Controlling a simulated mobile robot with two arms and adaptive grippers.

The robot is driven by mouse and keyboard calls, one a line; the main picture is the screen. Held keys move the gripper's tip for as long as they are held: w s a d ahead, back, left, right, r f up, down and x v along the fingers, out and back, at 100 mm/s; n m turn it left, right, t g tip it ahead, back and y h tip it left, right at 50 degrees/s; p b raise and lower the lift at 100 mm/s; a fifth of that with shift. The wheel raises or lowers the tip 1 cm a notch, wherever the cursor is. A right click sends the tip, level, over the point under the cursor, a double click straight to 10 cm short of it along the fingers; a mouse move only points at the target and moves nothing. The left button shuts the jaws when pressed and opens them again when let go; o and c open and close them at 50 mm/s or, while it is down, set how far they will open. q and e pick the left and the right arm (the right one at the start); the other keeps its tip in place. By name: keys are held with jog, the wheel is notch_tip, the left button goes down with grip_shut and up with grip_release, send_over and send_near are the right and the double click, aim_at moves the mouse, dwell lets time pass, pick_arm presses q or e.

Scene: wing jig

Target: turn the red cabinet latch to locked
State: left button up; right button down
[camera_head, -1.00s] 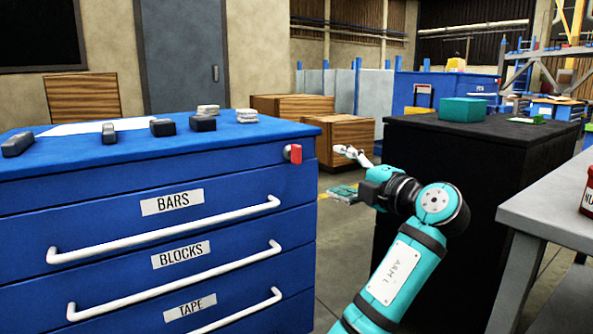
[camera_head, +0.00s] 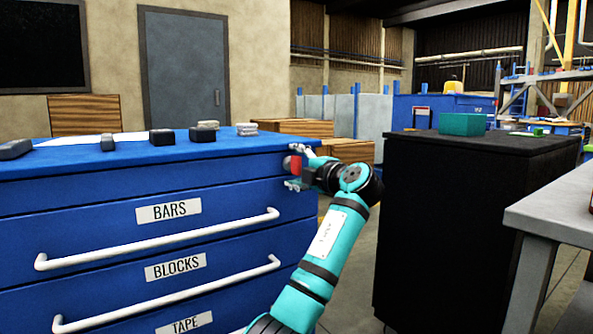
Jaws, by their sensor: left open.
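The red latch (camera_head: 296,165) is on the upper right corner of the blue cabinet's front (camera_head: 70,196). It appears to hang roughly upright beside a round grey pivot. My left gripper (camera_head: 296,168) reaches in from the right at the latch. Its pale fingers are apart, one above and one below the latch. I cannot tell whether they touch it. My right gripper is out of view.
The cabinet has drawers with white handles (camera_head: 160,240) labelled BARS, BLOCKS and TAPE. Dark blocks (camera_head: 162,135) and pale stacks lie on its top. A black cabinet (camera_head: 450,220) stands at the right, with a grey table (camera_head: 560,205) beside it.

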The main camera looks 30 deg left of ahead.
pick_arm(q)
jog(key=c, duration=1.2)
jog(key=shift+o, duration=0.2)
